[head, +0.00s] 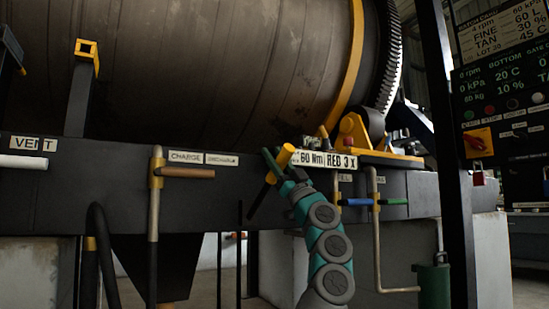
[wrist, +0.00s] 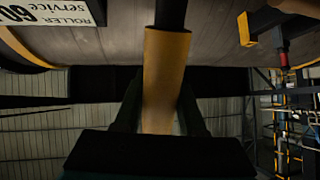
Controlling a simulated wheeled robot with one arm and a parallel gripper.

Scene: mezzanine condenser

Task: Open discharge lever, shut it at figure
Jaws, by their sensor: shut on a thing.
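My gripper (head: 276,167) is at the front of the dark frame beam, just right of the discharge label (head: 222,160). It is shut around a yellow handle (head: 285,158) with a dark rod slanting down to the left. In the wrist view the yellow handle (wrist: 165,75) stands upright between my dark fingers, with a black rod above it. Whether this handle is the discharge lever, I cannot tell. The control panel (head: 505,95) at the right shows green figures, including 0 rpm, 0 kPa, 20 C and 10 %; some are too small to read.
A brown-handled lever (head: 187,172) on a pipe is left of my gripper. Blue (head: 355,202) and green (head: 393,201) handles are to the right. A white handle (head: 24,161) is under the vent label. The large drum (head: 190,60) is above; a dark post (head: 447,150) stands before the panel.

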